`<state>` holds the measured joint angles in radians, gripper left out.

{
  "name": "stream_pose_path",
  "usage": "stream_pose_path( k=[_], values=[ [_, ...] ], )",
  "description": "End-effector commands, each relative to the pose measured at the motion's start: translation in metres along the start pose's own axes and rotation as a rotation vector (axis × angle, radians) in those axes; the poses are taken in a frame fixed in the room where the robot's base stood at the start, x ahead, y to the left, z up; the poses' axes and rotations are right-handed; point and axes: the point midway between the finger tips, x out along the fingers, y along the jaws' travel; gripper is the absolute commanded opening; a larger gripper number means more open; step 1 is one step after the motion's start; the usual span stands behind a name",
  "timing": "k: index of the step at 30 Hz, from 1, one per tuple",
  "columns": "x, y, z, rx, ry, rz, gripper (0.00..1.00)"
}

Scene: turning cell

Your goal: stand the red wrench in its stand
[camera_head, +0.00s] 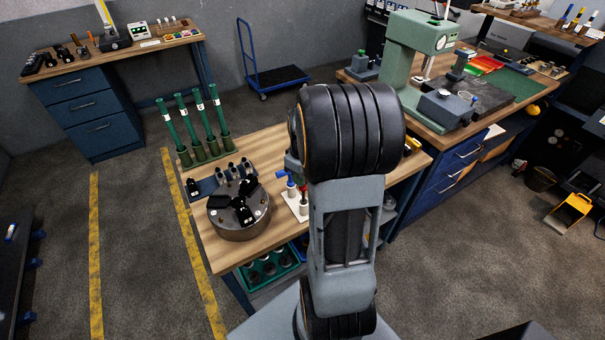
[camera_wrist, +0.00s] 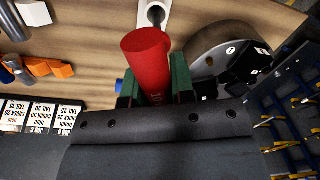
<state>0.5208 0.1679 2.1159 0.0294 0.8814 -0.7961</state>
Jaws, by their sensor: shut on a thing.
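The red wrench (camera_wrist: 148,58) shows in the wrist view as a thick red cylinder, gripped between the two green fingers of my gripper (camera_wrist: 155,88). Its far end is hidden. A white plate with a dark-holed round socket (camera_wrist: 155,14), which looks like the stand, lies just beyond the red end. In the head view the white stand plate (camera_head: 293,201) is on the bench, beside my arm and partly hidden by it. A blue handle (camera_head: 291,184) stands there, with a bit of red next to it. My fingers are mostly hidden there.
A round lathe chuck (camera_head: 238,222) with black jaws sits left of the stand. Behind it are a holder with several dark pieces (camera_head: 208,184) and a rack of tall green tubes (camera_head: 202,130). The bench's front left corner is bare.

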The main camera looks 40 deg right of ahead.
Motion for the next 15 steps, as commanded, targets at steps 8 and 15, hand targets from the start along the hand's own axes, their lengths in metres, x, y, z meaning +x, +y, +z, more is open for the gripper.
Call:
stream_pose_path(
  k=[8,15],
  values=[
    [0.024,0.000,0.000,-0.001,0.000,-0.001,0.00],
    [0.038,0.001,0.000,-0.001,-0.001,-0.001,0.00]
  ],
)
